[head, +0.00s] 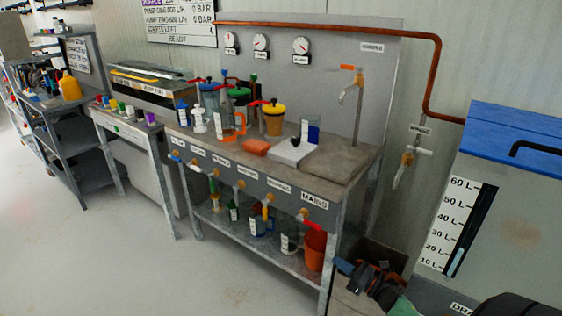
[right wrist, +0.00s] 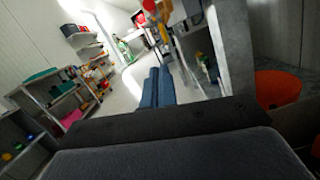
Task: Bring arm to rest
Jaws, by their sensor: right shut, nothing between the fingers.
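My right gripper (head: 345,267) is low at the bottom right of the head view, in front of the bench's right end and left of the grey tank. Part of its arm is cut off by the frame edge. In the right wrist view its two blue fingers (right wrist: 157,86) lie together with nothing between them. My left gripper is in neither view.
The metal bench (head: 345,195) carries several jugs, a sink and a tap. The grey tank (head: 510,220) stands right. Floor at left is clear.

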